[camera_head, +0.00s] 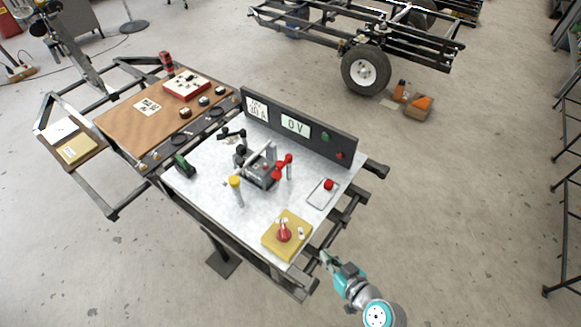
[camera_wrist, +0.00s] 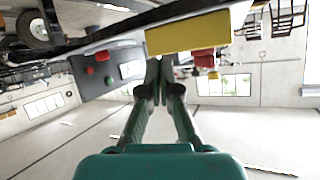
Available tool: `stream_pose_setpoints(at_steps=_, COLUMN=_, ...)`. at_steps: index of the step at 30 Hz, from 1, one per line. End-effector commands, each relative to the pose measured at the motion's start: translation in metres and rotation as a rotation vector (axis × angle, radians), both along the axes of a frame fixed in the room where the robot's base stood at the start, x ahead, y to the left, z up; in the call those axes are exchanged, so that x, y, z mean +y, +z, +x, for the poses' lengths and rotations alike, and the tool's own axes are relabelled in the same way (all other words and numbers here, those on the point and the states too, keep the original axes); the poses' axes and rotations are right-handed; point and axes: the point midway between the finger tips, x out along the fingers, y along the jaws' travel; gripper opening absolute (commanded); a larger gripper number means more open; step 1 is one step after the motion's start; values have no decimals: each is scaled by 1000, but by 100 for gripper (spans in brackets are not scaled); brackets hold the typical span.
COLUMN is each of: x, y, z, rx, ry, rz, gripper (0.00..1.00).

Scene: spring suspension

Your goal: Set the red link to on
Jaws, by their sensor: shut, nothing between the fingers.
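Several red parts sit on the grey bench top, and I cannot tell for sure which is the red link. A red knob (camera_head: 284,234) sits on a yellow block (camera_head: 271,240) at the bench's near right corner. A red two-ended piece (camera_head: 281,167) stands beside a dark device (camera_head: 262,172) mid-bench. My gripper (camera_head: 327,258) is off the bench's right edge, close to the yellow block but apart from it. In the wrist view my gripper (camera_wrist: 159,72) is shut and empty, with the yellow block (camera_wrist: 188,33) just beyond the fingertips and a red part (camera_wrist: 203,55) behind it.
A dark panel (camera_head: 315,139) with a "0V" display and green and red buttons lines the bench's back. A red button (camera_head: 328,184) lies by a wire frame. A yellow-topped post (camera_head: 236,183) stands left. Bench rails (camera_head: 345,215) jut out right; open floor lies beyond.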

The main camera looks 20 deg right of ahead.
Motion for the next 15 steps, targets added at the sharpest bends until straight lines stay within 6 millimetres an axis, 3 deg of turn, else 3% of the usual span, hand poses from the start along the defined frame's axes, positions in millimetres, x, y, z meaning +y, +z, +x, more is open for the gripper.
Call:
stream_pose_setpoints(at_steps=5, x=-11, y=17, z=53, rx=-57, ry=98, rz=11, gripper=0)
stream_pose_setpoints(at_steps=9, x=-23, y=41, z=94, rx=-126, ry=204, rz=12, gripper=0)
stream_pose_setpoints(at_steps=15, x=-42, y=84, z=138, rx=-239, ry=348, rz=-10, gripper=0)
